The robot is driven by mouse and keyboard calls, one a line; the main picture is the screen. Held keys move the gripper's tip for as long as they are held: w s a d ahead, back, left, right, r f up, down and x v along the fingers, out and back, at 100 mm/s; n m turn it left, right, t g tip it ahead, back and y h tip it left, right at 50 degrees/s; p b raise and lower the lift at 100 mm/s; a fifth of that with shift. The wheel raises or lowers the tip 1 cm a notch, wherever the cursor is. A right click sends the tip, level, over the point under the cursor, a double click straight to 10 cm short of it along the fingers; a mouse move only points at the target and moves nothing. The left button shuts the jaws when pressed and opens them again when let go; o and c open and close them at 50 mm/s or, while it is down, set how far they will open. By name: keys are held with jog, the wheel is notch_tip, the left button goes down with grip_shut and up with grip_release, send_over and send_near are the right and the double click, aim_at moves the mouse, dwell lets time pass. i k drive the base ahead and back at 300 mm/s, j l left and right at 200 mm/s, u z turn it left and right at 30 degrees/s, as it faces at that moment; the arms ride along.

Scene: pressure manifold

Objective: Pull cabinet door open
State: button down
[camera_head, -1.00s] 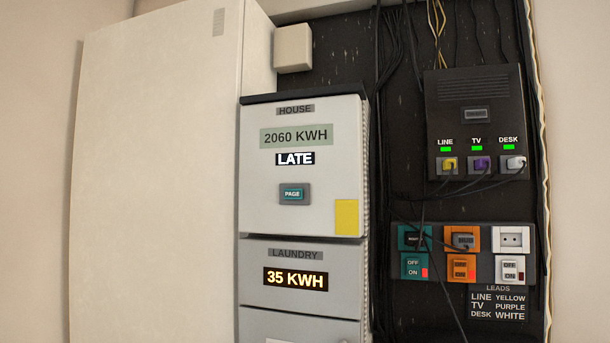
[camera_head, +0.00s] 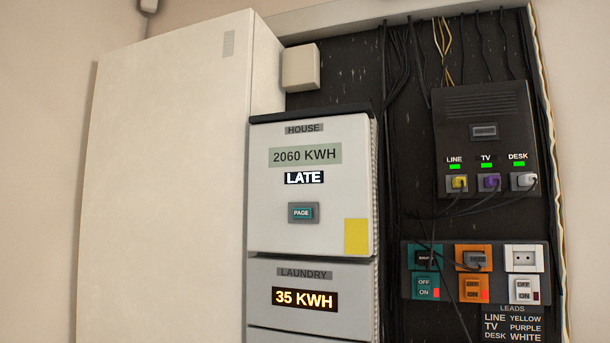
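A tall cream-white cabinet door (camera_head: 165,190) fills the left of the head view. It has a small grey vent or label (camera_head: 228,44) near its upper right corner. No handle shows on it. I cannot tell whether it is ajar or fully open; a narrower side face (camera_head: 264,70) shows along its right edge. The lower end of the door is cut off by the picture. My gripper is not in view.
Right of the door stand grey meter boxes, HOUSE (camera_head: 308,220) above LAUNDRY (camera_head: 345,275). A black router box (camera_head: 485,105) and a socket strip (camera_head: 410,257) are on the dark back panel (camera_head: 340,50). Loose cables hang there. Beige walls flank both sides.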

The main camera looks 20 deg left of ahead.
aim_at(162, 257)
jog(key=u, duration=1.6)
jog(key=i+j+u, duration=0.25)
jog(key=i+u, duration=0.25)
jog(key=i, duration=0.15)
